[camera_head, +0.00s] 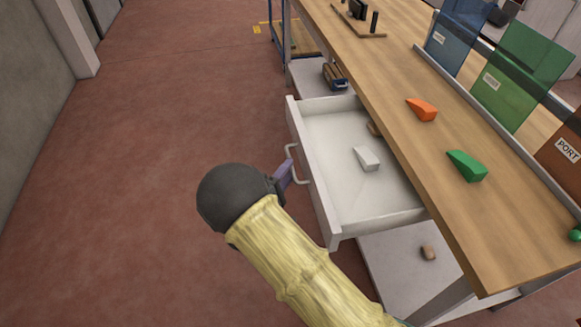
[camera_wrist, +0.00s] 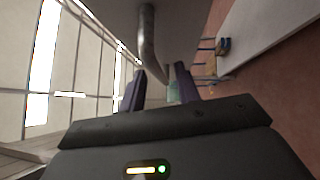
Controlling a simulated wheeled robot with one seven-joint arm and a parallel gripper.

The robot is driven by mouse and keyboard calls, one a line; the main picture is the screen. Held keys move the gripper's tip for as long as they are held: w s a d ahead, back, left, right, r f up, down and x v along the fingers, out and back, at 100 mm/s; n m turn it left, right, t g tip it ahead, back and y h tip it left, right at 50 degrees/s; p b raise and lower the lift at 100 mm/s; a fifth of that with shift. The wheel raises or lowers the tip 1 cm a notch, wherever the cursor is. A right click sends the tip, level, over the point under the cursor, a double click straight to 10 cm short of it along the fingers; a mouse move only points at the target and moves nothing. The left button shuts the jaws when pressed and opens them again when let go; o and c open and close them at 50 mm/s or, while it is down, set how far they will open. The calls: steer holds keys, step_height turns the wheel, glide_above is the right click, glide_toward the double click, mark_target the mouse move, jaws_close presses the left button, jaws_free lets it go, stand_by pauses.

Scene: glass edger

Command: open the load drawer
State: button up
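The load drawer (camera_head: 334,217) is a white drawer under the wooden worktop, pulled well out so its inside shows. Its pale bar handle (camera_head: 292,166) is on the front face. My gripper (camera_head: 284,174) is at the handle, with a purple finger beside it. In the wrist view my gripper (camera_wrist: 161,87) has its two dark fingers apart. The metal handle (camera_wrist: 148,40) runs down toward the space between them, with a gap to the right finger. Whether a finger touches the handle cannot be told.
A white wedge (camera_head: 367,158) and a brown piece (camera_head: 374,129) lie in the drawer. Orange (camera_head: 422,109) and green (camera_head: 467,165) wedges lie on the worktop (camera_head: 400,75). A lower shelf (camera_head: 390,265) is below. The red floor (camera_head: 170,110) at left is clear.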

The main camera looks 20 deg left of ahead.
steer(key=v, duration=1.5)
steer(key=shift+p, duration=0.35)
steer(key=shift+d, duration=0.1)
